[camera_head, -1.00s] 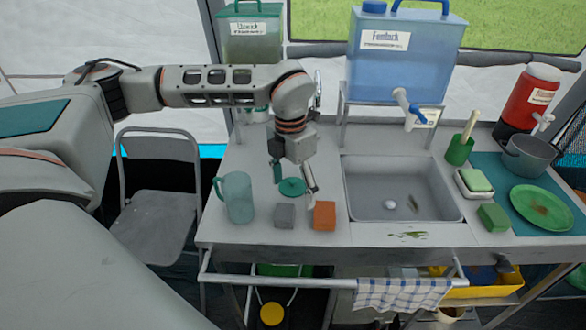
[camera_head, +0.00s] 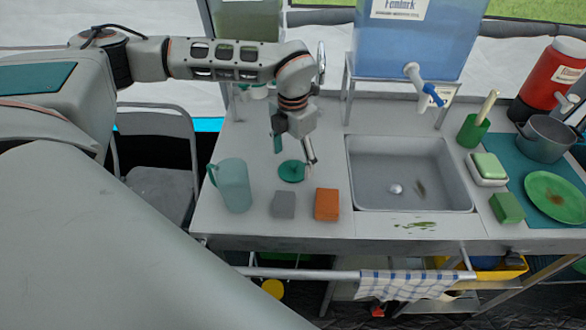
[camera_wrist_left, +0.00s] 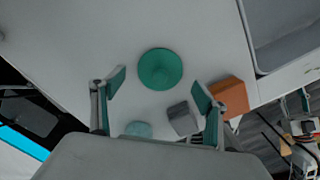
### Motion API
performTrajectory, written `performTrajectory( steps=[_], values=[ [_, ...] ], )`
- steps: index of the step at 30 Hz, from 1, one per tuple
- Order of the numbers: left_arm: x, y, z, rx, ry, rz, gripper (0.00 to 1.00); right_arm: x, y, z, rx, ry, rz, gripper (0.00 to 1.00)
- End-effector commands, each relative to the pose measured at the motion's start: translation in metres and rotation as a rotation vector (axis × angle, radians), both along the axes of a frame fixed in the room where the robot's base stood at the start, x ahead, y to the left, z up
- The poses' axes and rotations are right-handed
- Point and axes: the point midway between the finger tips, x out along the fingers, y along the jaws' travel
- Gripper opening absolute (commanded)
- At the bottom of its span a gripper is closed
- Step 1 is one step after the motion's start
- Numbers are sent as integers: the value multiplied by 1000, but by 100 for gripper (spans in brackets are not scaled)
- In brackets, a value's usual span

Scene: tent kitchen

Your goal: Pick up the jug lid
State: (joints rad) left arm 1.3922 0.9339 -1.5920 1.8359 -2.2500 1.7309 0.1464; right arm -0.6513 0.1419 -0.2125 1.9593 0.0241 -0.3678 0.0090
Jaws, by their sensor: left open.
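The jug lid (camera_head: 291,171) is a round teal-green disc with a raised middle, lying on the grey counter. In the left wrist view the lid (camera_wrist_left: 160,69) lies ahead of and between my open fingertips, apart from both. My left gripper (camera_head: 293,150) is open above the lid, its fingers pointing down; it also shows in the left wrist view (camera_wrist_left: 160,90). The translucent teal jug (camera_head: 233,186) stands upright and without a lid to the left of the lid.
A grey block (camera_head: 284,204) and an orange block (camera_head: 327,204) sit in front of the lid. The sink (camera_head: 410,172) is to the right. A blue water container (camera_head: 415,40) stands behind it on a metal stand. The counter behind the lid is mostly clear.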

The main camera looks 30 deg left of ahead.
Motion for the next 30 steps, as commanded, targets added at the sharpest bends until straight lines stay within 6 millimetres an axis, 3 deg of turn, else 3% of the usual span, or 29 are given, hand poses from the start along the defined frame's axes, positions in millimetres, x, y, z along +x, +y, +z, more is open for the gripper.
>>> performTrajectory(
  steps=[6, 13, 14, 17, 18, 30],
  values=[
    [1, -1, -22, 0, -1, 1, 74, 1, 0, 2, 0, -1, -1, 40],
    [1, -1, -24, 0, -2, 0, 74, 1, 0, 3, 1, -3, -1, 40],
    [1, -1, -24, 0, -2, 0, 71, 2, 0, 3, 2, -4, -1, 40],
    [1, -1, -24, 0, -2, 0, 45, 2, 0, 4, 2, -6, -2, 40],
    [1, -1, -24, 0, -2, 0, 41, 3, 0, 4, 2, -7, -1, 40],
    [1, -1, -22, 0, -2, 0, 41, 3, 1, 5, 4, -7, -2, 40]
  ],
)
